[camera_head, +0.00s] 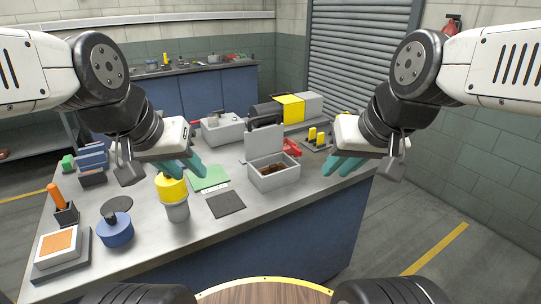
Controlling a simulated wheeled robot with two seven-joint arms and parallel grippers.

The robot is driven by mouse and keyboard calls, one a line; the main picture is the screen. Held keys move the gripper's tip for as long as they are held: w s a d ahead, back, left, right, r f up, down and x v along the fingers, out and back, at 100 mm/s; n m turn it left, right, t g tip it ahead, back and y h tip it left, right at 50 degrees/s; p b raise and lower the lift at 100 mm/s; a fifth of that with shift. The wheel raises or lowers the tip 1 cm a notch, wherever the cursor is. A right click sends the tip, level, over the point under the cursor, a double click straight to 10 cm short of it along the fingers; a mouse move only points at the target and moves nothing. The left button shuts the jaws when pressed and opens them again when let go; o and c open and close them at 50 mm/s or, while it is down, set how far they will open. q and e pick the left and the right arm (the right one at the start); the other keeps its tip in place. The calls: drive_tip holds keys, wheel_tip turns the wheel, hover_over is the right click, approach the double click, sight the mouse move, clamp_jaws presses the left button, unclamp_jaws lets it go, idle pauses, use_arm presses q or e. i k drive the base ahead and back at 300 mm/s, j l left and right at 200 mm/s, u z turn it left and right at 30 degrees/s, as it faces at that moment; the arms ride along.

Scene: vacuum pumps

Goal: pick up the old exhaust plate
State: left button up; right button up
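An open grey box (273,180) with its lid raised stands near the table's front edge, right of centre. A flat brown piece (272,168) lies inside it; it may be the old exhaust plate, but it is too small to be sure. My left gripper (190,170) hangs over the table left of the box, above the yellow-topped grey cylinder (175,209). Its teal fingers look apart and empty. My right gripper (343,168) is right of the box, by the table's right edge. Its teal fingers also look apart and empty.
A green mat (209,178) and a dark pad (226,204) lie left of the box. A pump with a yellow section (290,107) and a grey housing (222,133) stand behind. A blue canister (116,232) and an orange-faced block (57,243) stand at front left.

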sight(274, 168)
drive_tip(key=i+l+u, duration=0.1)
drive_tip(key=l, duration=0.25)
drive_tip(key=i+l+u, duration=0.1)
drive_tip(key=i+l, duration=0.2)
drive_tip(key=i+l+u, duration=0.1)
drive_tip(key=l, duration=0.3)
drive_tip(key=i+l+u, duration=0.1)
drive_tip(key=i+l, duration=0.15)
drive_tip(key=l, duration=0.1)
